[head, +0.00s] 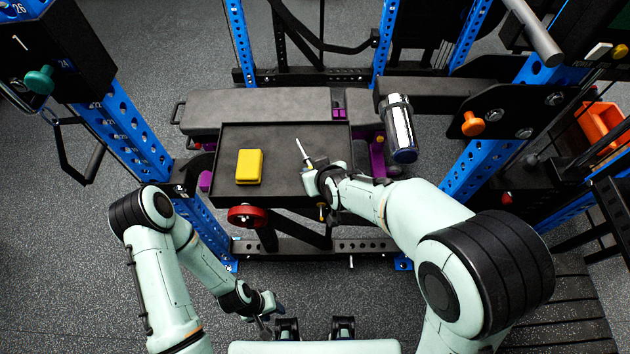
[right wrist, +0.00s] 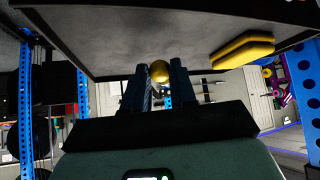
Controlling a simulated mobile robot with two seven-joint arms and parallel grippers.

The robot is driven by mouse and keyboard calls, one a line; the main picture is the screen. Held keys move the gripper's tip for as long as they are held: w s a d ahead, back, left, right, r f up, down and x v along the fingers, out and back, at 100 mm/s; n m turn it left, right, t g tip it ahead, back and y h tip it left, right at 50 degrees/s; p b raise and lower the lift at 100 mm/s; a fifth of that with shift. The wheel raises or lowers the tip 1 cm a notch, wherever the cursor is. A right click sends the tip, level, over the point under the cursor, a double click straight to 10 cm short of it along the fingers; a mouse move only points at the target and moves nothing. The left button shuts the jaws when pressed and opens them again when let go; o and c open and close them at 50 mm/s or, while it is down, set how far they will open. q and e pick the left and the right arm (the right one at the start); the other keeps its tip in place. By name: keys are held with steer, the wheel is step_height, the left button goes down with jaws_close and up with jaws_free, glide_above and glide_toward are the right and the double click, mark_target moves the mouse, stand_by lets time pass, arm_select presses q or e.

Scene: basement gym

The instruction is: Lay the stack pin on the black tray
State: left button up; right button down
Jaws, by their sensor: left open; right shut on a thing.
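The stack pin (head: 303,151) shows in the head view as a thin pale rod, with one end sticking out past my right gripper (head: 313,178). My right gripper is shut on it over the front right part of the black tray (head: 240,135). In the right wrist view, a gold round knob (right wrist: 160,71) sits between the fingertips, close to the tray surface (right wrist: 120,45). Whether the pin touches the tray I cannot tell; the fingers hide part of it. My left gripper (head: 270,313) is open and empty, low in front of the tray, well apart from it.
A yellow block (head: 250,166) lies on the left half of the tray. A silver and black bottle (head: 400,128) is to the tray's right. Blue rack posts (head: 140,130) stand on both sides, and a grey bench pad (head: 250,103) lies behind. The tray's middle is clear.

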step_height(320, 180, down, 4)
steer(key=shift+r+b, duration=0.15)
steer(key=shift+b, duration=0.55)
arm_select(q)
steer(key=shift+s+f, duration=0.45)
steer(key=shift+f, duration=0.3)
arm_select(e)
steer(key=shift+r, duration=0.1)
